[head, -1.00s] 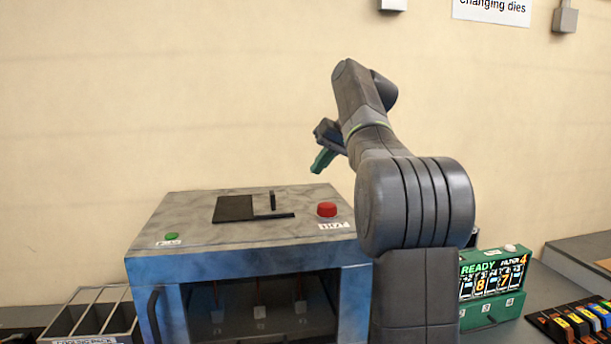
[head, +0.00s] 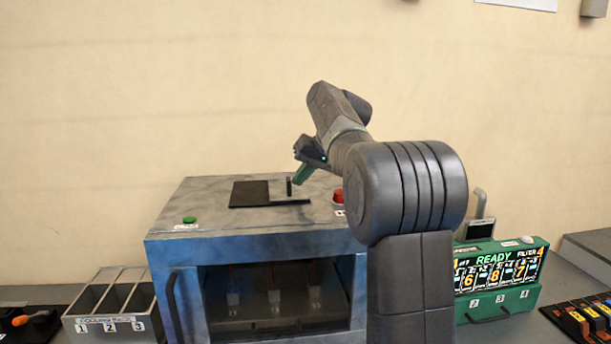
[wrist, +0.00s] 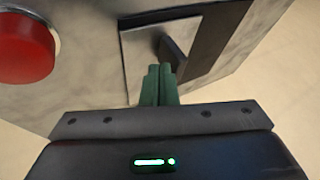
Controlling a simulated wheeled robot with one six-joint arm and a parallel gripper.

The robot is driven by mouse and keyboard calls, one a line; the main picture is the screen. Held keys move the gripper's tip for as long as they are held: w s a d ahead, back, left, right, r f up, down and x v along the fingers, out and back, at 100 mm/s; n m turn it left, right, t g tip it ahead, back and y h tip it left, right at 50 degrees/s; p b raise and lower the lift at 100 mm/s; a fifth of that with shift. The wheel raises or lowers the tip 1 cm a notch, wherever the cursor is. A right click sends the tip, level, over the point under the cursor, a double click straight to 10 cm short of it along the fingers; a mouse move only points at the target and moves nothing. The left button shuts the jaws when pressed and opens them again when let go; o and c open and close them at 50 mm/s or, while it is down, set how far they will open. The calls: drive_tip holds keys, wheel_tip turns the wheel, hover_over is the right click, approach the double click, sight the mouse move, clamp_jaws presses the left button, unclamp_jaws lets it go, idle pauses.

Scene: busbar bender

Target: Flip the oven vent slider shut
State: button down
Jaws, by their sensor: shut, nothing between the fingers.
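The oven (head: 260,240) is a blue-grey box with a glass front. The vent on its top has a dark opening (head: 249,194) and a slider with an upright dark tab (head: 289,187) to the right of the opening. In the wrist view the tab (wrist: 174,54) stands on a pale metal plate (wrist: 145,45) beside the dark opening (wrist: 222,38). My gripper (head: 298,179) is shut and empty, its green fingers pointing down close to the tab. In the wrist view the fingertips (wrist: 160,70) are just below the tab; whether they touch it I cannot tell.
A red button (head: 338,196) sits on the oven top to the right, partly behind my arm; it is also close by in the wrist view (wrist: 24,48). A green button (head: 189,220) is at the front left. A cooling rack (head: 112,303) and a green display box (head: 500,280) flank the oven.

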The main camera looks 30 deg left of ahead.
drive_tip(key=s+a+p, duration=0.1)
drive_tip(key=s+a, duration=0.2)
drive_tip(key=s+a+p, duration=0.1)
drive_tip(key=s+a, duration=0.2)
drive_tip(key=a, duration=0.1)
drive_tip(key=shift+a, duration=0.15)
idle(0.3)
drive_tip(key=v, duration=1.4)
drive_tip(key=shift+f, duration=0.15)
hover_over(278, 196)
drive_tip(key=s+a, duration=0.2)
wheel_tip(278, 196, down, 10)
drive_tip(key=shift+s+r, duration=0.1)
drive_tip(key=shift+s, duration=0.05)
drive_tip(key=shift+w+d+f+b, duration=0.15)
drive_tip(key=shift+w+d+f, duration=0.2)
drive_tip(key=shift+w, duration=0.2)
drive_tip(key=shift+w+d+f+b, duration=0.15)
drive_tip(key=shift+w+d+f, duration=0.2)
drive_tip(key=shift+w, duration=0.2)
drive_tip(key=shift+w+d+r, duration=0.1)
drive_tip(key=shift+d, duration=0.2)
